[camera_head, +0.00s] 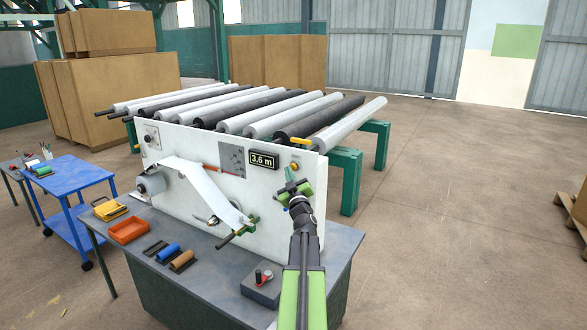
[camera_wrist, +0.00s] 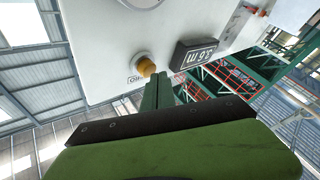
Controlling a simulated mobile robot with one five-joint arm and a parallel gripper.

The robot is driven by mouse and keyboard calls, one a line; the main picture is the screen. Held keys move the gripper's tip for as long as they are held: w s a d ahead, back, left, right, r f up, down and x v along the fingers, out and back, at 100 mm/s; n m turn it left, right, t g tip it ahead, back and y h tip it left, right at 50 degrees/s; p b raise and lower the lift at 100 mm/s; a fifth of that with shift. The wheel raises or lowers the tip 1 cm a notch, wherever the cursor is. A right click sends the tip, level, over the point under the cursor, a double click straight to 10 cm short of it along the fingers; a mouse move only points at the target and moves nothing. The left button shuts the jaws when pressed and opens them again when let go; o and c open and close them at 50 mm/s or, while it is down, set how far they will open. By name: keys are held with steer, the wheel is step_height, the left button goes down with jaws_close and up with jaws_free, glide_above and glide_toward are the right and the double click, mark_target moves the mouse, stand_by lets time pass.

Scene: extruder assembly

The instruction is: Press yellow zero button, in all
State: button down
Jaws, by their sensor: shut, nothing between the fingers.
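The yellow zero button (camera_head: 295,166) sits on the white machine panel (camera_head: 270,195), to the right of and slightly below the display (camera_head: 263,160), which reads 3.6 m. In the wrist view the button (camera_wrist: 147,67) appears as a yellow knob on a pale round base, with the display (camera_wrist: 194,55) upside down beside it. My gripper (camera_head: 289,174) is shut and empty, just below the button in the head view. In the wrist view its green fingertips (camera_wrist: 158,78) overlap the button's edge; I cannot tell whether they touch it.
The machine's rollers (camera_head: 270,115) lie behind the panel. A strip of white web (camera_head: 205,185) hangs on the panel's front. The grey bench (camera_head: 190,285) holds an orange tray (camera_head: 128,230), small rollers and a control box (camera_head: 262,285).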

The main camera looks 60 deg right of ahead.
steer(key=shift+d+r, duration=0.1)
steer(key=shift+d, duration=0.7)
stand_by(1.3)
steer(key=shift+s+a, duration=0.1)
steer(key=shift+a+f, duration=0.25)
steer(key=shift+a, duration=0.65)
steer(key=a, duration=0.5)
stand_by(0.6)
